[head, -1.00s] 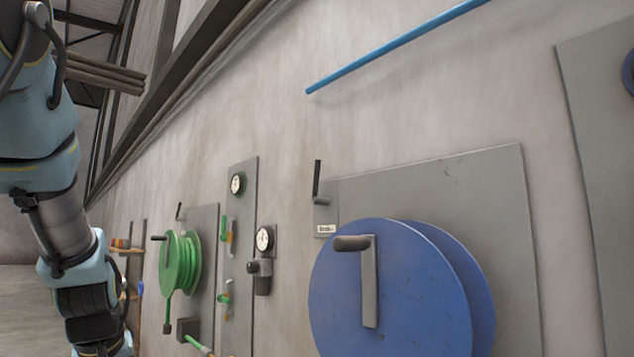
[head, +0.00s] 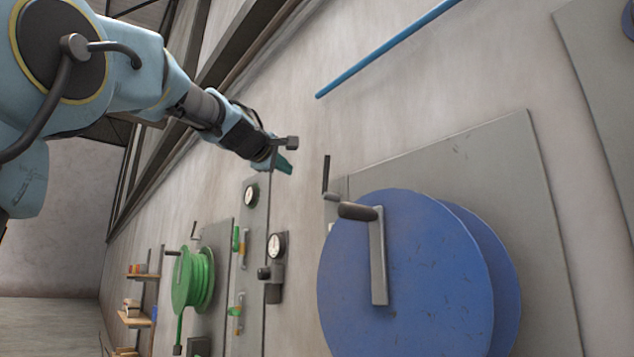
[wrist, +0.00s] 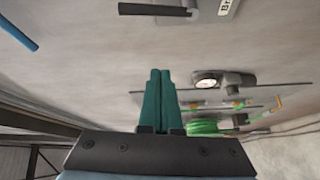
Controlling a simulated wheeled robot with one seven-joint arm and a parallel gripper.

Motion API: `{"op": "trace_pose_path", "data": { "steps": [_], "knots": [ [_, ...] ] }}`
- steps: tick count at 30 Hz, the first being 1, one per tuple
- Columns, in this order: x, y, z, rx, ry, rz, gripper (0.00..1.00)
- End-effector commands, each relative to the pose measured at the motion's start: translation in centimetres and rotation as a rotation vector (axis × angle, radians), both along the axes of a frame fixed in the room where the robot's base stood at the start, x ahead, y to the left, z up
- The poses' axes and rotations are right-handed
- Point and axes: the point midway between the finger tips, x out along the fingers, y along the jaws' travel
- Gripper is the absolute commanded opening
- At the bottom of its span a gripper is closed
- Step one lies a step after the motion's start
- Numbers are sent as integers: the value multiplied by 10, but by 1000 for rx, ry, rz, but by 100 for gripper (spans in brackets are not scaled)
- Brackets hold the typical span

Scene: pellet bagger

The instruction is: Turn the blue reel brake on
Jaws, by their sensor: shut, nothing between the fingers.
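The blue reel (head: 405,275) with its grey crank (head: 377,255) is mounted on a grey wall panel at the right of the head view. Its brake lever (head: 326,174) is a thin dark handle standing upright at the panel's upper left corner, its pivot partly hidden behind the crank grip. In the wrist view the dark lever handle (wrist: 152,9) lies at the top edge, beside a cut-off label plate (wrist: 222,8). My gripper (head: 285,167) is shut and empty, left of the lever and apart from it. Its teal fingers (wrist: 160,78) are together in the wrist view.
A green hose reel (head: 192,280), a gauge (head: 276,245) and small green-handled valves sit on the wall to the left. A blue pipe (head: 385,50) runs above the blue reel.

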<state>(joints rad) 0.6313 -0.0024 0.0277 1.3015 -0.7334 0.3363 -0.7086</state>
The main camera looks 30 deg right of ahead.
Motion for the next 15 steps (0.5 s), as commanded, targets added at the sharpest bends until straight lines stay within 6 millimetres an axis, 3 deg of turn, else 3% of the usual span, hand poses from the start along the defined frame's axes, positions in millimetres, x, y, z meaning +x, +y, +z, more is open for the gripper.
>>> {"op": "trace_pose_path", "data": {
  "steps": [3, 5, 15],
  "knots": [
    [-12, -6, 21, -64, -6, -24, 0],
    [-11, -9, 25, -71, -5, -27, 0],
    [26, -51, 32, -67, -5, -26, 0]
  ]
}}
